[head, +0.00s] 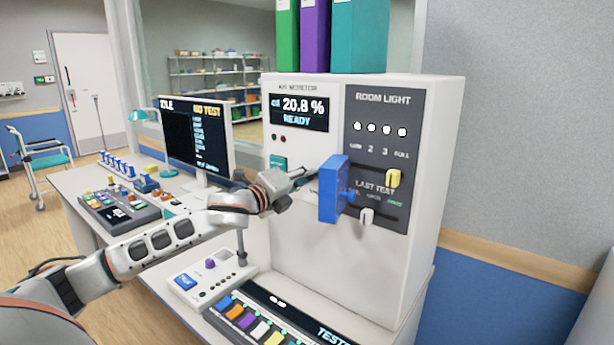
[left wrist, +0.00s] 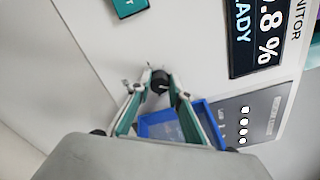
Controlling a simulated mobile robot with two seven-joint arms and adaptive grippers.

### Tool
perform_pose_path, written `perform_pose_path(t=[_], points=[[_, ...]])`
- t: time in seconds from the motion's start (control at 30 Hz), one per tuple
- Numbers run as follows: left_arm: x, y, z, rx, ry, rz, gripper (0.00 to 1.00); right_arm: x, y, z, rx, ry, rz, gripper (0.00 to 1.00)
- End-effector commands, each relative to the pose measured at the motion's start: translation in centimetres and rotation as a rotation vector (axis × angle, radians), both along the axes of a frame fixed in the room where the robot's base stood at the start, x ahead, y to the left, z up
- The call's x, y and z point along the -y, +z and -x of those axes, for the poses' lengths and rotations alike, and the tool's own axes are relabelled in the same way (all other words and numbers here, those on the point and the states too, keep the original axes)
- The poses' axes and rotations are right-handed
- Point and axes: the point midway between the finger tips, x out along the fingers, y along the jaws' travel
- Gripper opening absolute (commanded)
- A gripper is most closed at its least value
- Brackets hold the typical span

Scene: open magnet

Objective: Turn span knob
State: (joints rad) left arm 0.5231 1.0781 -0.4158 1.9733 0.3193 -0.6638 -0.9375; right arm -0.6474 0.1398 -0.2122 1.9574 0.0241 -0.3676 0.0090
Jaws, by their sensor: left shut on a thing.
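The air monitor (head: 300,225) is a tall white cabinet whose screen (head: 298,110) reads 20.8 % and READY. In the left wrist view, a dark round knob (left wrist: 160,80) stands on its white face, between the fingertips of my left gripper (left wrist: 161,88). The gripper is shut on this knob, one finger on each side. In the head view, my left gripper (head: 308,177) reaches the cabinet's face just left of a blue open box (head: 333,190). The knob is not clearly seen there, and no label on it can be read. My right gripper is not in view.
The blue box sticks out close beside my left gripper and also shows in the left wrist view (left wrist: 178,127). A yellow slider (head: 393,178) and white slider (head: 366,216) are on the dark panel. A small white device (head: 212,275) stands below my arm.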

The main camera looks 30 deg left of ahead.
Motion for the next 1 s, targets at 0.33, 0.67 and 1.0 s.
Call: perform_pose_path(t=[0.33, 0.67, 1.0], points=[[0.0, 0.4, 0.0, 0.014, 0.002, -0.211, 0.00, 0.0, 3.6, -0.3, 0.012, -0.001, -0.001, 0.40], [0.0, 0.1, 0.0, 0.021, 0.001, -0.263, 0.00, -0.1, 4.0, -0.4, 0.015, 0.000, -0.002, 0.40], [0.0, 0.1, 0.0, 0.021, 0.001, -0.262, 0.36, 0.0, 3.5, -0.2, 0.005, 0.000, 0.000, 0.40]])
